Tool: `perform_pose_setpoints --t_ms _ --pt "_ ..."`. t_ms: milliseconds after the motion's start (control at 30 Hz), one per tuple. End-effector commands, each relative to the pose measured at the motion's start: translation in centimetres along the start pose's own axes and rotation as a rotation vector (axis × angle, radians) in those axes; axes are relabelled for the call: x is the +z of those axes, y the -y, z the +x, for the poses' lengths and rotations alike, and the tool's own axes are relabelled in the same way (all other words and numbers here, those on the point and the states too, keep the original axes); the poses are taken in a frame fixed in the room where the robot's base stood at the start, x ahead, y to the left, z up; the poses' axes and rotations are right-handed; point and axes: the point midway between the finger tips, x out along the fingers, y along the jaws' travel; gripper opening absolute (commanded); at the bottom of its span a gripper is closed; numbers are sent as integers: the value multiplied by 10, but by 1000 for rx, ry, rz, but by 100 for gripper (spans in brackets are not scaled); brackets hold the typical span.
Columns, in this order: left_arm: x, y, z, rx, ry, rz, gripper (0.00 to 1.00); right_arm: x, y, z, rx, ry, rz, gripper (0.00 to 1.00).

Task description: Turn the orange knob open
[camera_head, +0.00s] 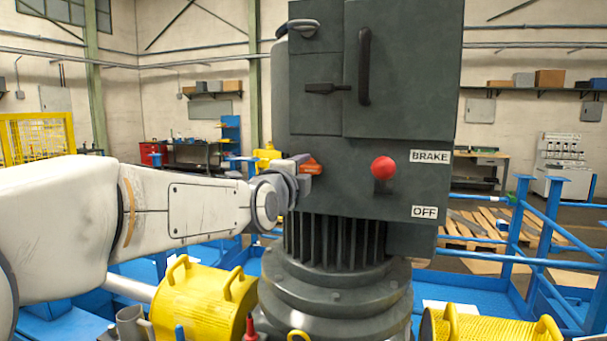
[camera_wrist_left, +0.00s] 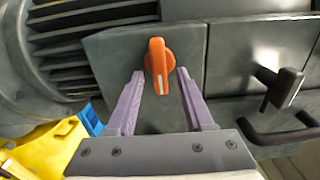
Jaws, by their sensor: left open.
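The orange knob (camera_wrist_left: 158,62) sits on a flat dark panel of the grey machine, with a white mark near its lower end in the left wrist view. It also shows in the head view (camera_head: 310,167), at the left side of the machine, just beyond the gripper. My left gripper (camera_wrist_left: 160,83) is open, with its two purple fingers on either side of the knob's lower end. My right gripper is not in view.
A dark T-handle (camera_wrist_left: 281,87) and a bar handle lie right of the knob in the wrist view. Yellow covers (camera_head: 205,305) and blue rails stand below.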

Motion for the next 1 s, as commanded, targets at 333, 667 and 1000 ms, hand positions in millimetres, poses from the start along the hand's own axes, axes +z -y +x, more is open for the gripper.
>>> perform_pose_setpoints --t_ms 333,667,1000 --pt "0 -2 -65 -3 -1 -1 52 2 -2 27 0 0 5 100" --pt "0 -1 -97 0 -1 1 52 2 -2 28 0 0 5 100" --pt "-2 -6 -97 13 -7 -11 52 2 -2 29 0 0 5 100"
